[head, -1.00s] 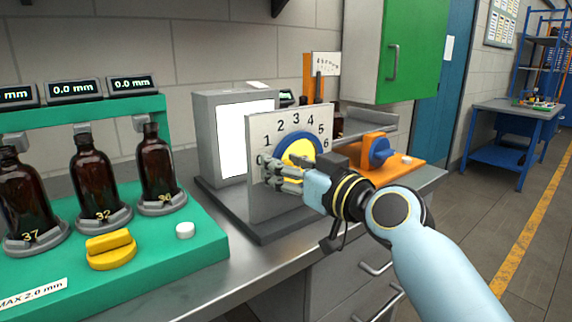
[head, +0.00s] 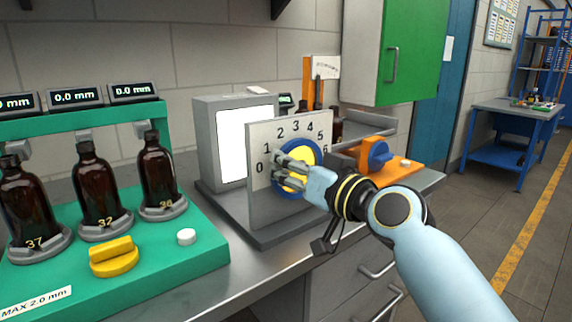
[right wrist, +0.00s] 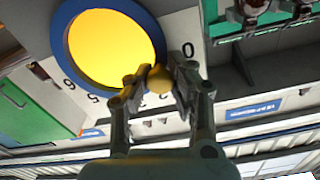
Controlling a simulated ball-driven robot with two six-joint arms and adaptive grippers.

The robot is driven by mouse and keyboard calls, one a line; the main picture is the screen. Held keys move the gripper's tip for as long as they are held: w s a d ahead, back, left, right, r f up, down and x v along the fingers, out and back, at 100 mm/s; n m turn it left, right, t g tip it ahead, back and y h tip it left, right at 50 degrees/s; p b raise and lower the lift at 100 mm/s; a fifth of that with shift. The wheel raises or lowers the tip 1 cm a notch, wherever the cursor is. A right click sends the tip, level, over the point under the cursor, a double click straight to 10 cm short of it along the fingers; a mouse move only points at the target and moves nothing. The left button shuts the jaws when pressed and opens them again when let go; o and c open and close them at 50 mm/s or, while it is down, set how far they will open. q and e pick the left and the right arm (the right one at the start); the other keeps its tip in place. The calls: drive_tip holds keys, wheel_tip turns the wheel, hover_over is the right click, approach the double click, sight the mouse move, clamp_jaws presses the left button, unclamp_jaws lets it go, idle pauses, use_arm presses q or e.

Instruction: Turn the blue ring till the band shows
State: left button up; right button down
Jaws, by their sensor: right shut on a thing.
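The blue ring (head: 303,141) with a yellow middle sits on an upright grey plate (head: 262,205) numbered from 0 to 6. It also shows large in the right wrist view (right wrist: 58,42). My right gripper (head: 279,167) is in front of the ring's left side, near the 0 and 1. In the right wrist view, its fingertips (right wrist: 160,80) are shut on a small yellow knob (right wrist: 160,77) at the ring's edge. Part of the ring and its middle are hidden behind the fingers. I cannot make out a band. My left gripper is out of view.
A grey box with a bright white panel (head: 233,142) stands behind the plate. An orange stand with a blue knob (head: 379,153) is to the right. A green rack (head: 190,261) with several amber bottles, a yellow knob (head: 113,256) and a white button (head: 187,237) stands left.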

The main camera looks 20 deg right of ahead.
drive_tip(key=shift+w+d+r+m+p, duration=0.15)
drive_tip(key=shift+r+m+p, duration=0.1)
drive_tip(key=shift+m, duration=0.25)
drive_tip(key=shift+d+r+m+p, duration=0.1)
drive_tip(key=shift+d+r+m, duration=0.1)
drive_tip(key=shift+m, duration=0.3)
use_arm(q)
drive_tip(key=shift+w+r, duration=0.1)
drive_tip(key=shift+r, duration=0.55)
use_arm(e)
drive_tip(key=c, duration=1.1)
unclamp_jaws()
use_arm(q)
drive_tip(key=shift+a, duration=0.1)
use_arm(e)
drive_tip(key=v, duration=1.2)
